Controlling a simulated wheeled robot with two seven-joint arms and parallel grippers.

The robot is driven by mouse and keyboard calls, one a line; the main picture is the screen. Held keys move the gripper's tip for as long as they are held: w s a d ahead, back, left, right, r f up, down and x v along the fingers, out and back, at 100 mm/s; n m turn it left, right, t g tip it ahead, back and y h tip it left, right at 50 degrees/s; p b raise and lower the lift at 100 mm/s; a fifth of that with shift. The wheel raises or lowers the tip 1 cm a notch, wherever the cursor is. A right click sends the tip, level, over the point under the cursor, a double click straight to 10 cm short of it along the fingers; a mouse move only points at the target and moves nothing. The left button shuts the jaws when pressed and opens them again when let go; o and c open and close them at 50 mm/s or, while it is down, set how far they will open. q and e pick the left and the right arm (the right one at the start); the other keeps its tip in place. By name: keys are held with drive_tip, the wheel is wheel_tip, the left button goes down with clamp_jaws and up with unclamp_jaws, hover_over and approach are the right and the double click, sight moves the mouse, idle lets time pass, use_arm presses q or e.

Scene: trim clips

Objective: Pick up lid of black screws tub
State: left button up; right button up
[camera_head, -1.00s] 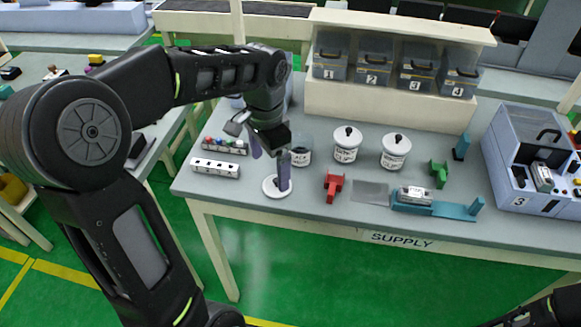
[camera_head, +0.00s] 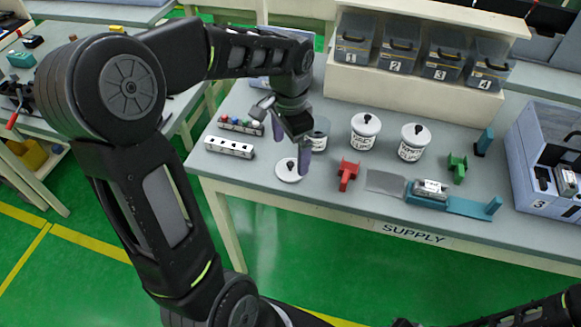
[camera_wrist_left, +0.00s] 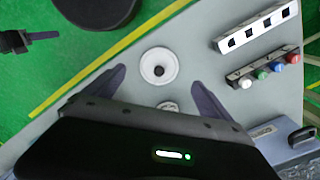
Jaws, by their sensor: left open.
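A white round lid with a black knob (camera_head: 288,170) lies flat on the table near its front edge. In the left wrist view the lid (camera_wrist_left: 158,66) sits ahead of the fingers, between their lines. My left gripper (camera_head: 291,157) is open and empty above the lid; its fingertips (camera_wrist_left: 158,78) are spread wider than the lid. An uncovered white tub (camera_head: 320,134) stands just behind the gripper, partly hidden by it. Two tubs with lids on, one in the middle (camera_head: 364,133) and one on the right (camera_head: 412,143), stand further right; their labels are too small to read.
A white slotted block (camera_head: 229,147) and a rack of coloured knobs (camera_head: 241,125) lie left of the lid. A red bracket (camera_head: 347,175) stands to its right, then a grey plate (camera_head: 385,183) and a teal fixture (camera_head: 470,207). A bin shelf (camera_head: 400,89) stands behind.

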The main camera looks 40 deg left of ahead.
sight(290, 163)
use_arm(q)
drive_tip(key=shift+f+p, duration=0.6)
drive_tip(key=shift+f, duration=2)
drive_tip(key=shift+s, duration=0.1)
drive_tip(key=c, duration=1.3)
